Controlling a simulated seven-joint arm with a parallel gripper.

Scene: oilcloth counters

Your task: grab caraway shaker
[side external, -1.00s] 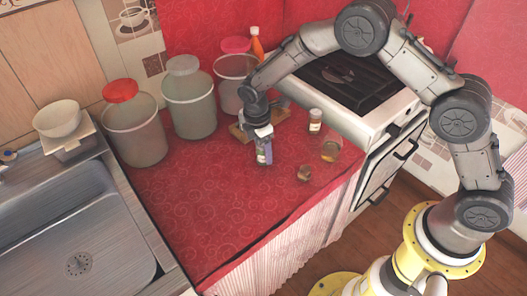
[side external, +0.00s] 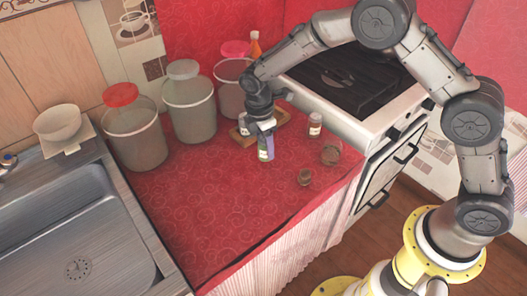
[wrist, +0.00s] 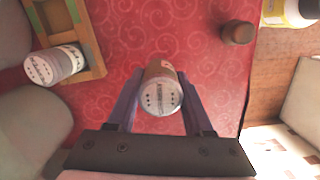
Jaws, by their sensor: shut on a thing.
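Large lidded canisters (side external: 190,110) line the back. The front left of the red cloth (side external: 205,215) is clear.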

